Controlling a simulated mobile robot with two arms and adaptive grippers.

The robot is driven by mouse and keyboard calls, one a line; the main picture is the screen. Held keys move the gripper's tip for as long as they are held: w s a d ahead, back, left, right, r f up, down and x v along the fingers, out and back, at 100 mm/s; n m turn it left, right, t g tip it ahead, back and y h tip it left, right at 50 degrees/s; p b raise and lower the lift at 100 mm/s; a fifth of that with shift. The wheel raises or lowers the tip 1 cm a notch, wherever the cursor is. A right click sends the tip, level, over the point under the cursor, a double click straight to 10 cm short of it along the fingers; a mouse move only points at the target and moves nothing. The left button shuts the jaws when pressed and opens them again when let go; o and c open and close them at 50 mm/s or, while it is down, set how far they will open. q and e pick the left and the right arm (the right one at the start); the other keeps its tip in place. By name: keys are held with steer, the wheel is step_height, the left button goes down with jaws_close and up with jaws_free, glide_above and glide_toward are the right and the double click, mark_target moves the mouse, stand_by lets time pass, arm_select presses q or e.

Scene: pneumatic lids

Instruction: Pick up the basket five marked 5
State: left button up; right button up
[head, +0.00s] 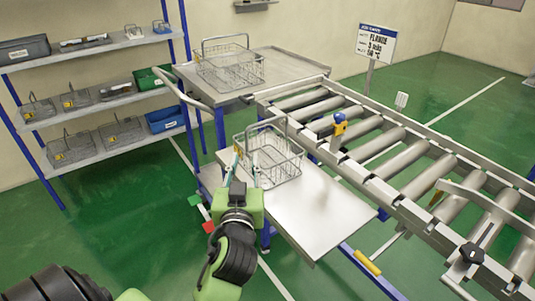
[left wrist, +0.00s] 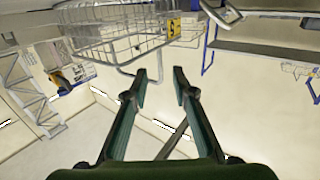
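A wire basket (head: 275,165) with a raised handle stands on the lower steel shelf of the cart beside the roller conveyor. In the left wrist view the basket (left wrist: 110,38) shows at the top, with a yellow tag (left wrist: 173,28); its number is too small to read surely. My left gripper (head: 237,162) is at the basket's left side in the head view. Whether a finger touches the wire cannot be told. My right gripper is not in view.
Another wire basket (head: 230,68) stands on the upper steel table (head: 290,62). A roller conveyor (head: 385,150) runs along the right. A rack (head: 110,91) at the left holds several baskets and bins. The lower shelf (head: 315,215) is bare in front of the basket.

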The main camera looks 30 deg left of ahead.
mark_target(247, 145)
arm_select(q)
steer(key=shift+x, duration=1.1)
steer(key=p+x, duration=0.1)
steer(key=x, duration=0.4)
steer(key=shift+w+a+p, duration=0.25)
steer(key=shift+w+p, duration=0.05)
steer(key=shift+w, duration=0.1)
jaws_close()
